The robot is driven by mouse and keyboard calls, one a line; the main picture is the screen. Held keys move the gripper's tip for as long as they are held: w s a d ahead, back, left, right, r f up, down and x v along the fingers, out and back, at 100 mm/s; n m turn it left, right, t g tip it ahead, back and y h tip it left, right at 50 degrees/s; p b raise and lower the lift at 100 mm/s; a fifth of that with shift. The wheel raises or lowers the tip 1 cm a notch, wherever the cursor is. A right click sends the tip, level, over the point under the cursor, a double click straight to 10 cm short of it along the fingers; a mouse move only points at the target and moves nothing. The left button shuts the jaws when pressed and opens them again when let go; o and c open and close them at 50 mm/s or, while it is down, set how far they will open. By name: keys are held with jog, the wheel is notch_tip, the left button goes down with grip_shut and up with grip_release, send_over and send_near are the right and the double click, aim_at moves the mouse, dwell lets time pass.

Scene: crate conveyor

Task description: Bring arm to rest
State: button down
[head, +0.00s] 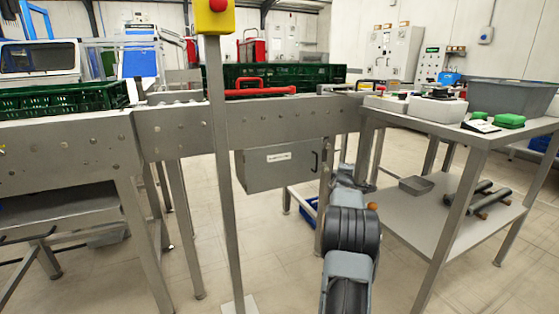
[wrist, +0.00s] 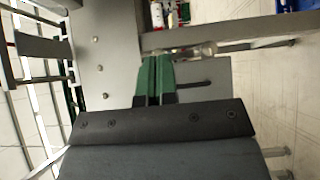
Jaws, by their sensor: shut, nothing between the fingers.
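My gripper (wrist: 155,62) shows in the wrist view with its two green fingers pressed together and nothing between them. In the head view my arm rises from the bottom edge right of centre, in front of the gap between the conveyor and the side table. I cannot make out the fingers there. In the wrist view, a grey box (wrist: 217,78) with a dark handle lies behind the fingers. The same box (head: 275,168) hangs under the conveyor in the head view, left of my arm.
The conveyor (head: 255,120) runs across the left and middle, bearing green crates (head: 290,70). A post with a red button (head: 220,140) stands in front. The side table (head: 455,135) at right holds a grey bin (head: 512,97) and a green item (head: 510,121). Floor is open at front.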

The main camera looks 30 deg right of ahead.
jog(key=shift+r, duration=0.1)
jog(key=s+a+r+m+g+y+p, duration=0.15)
jog(key=a+r+m+p, duration=0.25)
jog(key=a+r+p, duration=0.7)
jog(key=s+a+r+m+g+p, duration=0.2)
jog(key=a+r+m+p, duration=0.1)
jog(key=a+r+p, duration=0.8)
jog(key=s+a+r+g+y+p, duration=0.1)
jog(key=s+a+r+y+p, duration=0.2)
jog(key=s+a+p, duration=0.3)
jog(key=s+a+r+g+y+p, duration=0.1)
jog(key=s+a+r+y+p, duration=0.3)
jog(key=a, duration=1.2)
jog(key=s+a+r+g+y+p, duration=0.1)
jog(key=s+a+r+y+p, duration=0.3)
jog(key=s+a+p, duration=0.5)
jog(key=shift+s+a+y+p, duration=0.25)
jog(key=shift+a+y+p, duration=0.3)
jog(key=shift+a+y, duration=0.65)
jog(key=shift+d, duration=0.2)
